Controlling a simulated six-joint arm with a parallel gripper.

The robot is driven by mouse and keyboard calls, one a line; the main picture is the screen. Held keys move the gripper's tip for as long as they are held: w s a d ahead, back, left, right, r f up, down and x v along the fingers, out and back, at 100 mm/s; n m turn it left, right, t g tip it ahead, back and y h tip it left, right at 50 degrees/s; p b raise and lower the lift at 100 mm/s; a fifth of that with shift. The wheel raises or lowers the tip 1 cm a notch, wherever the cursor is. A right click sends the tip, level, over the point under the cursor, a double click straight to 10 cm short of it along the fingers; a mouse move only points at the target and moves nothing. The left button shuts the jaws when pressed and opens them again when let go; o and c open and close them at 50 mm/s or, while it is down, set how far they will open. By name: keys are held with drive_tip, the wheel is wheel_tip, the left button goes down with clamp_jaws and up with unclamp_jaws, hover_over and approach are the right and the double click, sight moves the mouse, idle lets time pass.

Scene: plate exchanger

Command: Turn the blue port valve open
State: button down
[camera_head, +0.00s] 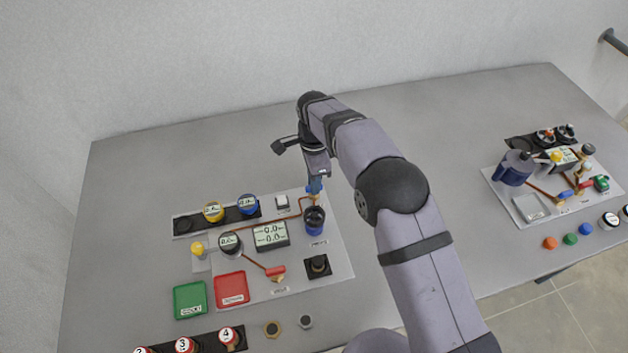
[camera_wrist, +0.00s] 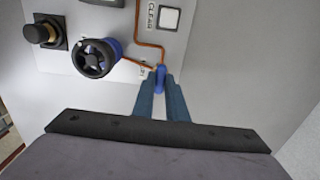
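The blue port valve (camera_head: 314,189) sits at the back right of the left panel, at the end of a copper pipe. In the wrist view its blue handle (camera_wrist: 160,78) shows between my fingertips. My gripper (camera_head: 318,176) points down at the valve from above. In the wrist view my gripper (camera_wrist: 161,85) has both fingers close against the handle's sides, with no clear gap. The valve's base is partly hidden by the fingers.
A blue pump-like part with a black handwheel (camera_wrist: 93,58) stands close to the valve; it also shows in the head view (camera_head: 315,220). A display (camera_head: 271,236), a black knob (camera_head: 318,265) and red and green trays (camera_head: 232,290) are nearby. The table's middle right is clear.

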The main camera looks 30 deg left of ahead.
drive_tip(key=shift+n, duration=0.3)
drive_tip(key=n, duration=0.3)
drive_tip(key=shift+n+b, duration=0.3)
drive_tip(key=n, duration=0.4)
drive_tip(key=shift+n, duration=0.3)
drive_tip(key=n, duration=0.9)
drive_tip(key=shift+r+b, duration=0.1)
drive_tip(key=shift+b, duration=0.2)
drive_tip(key=c, duration=1.8)
unclamp_jaws()
drive_tip(key=shift+o, duration=0.2)
drive_tip(key=shift+r, duration=0.1)
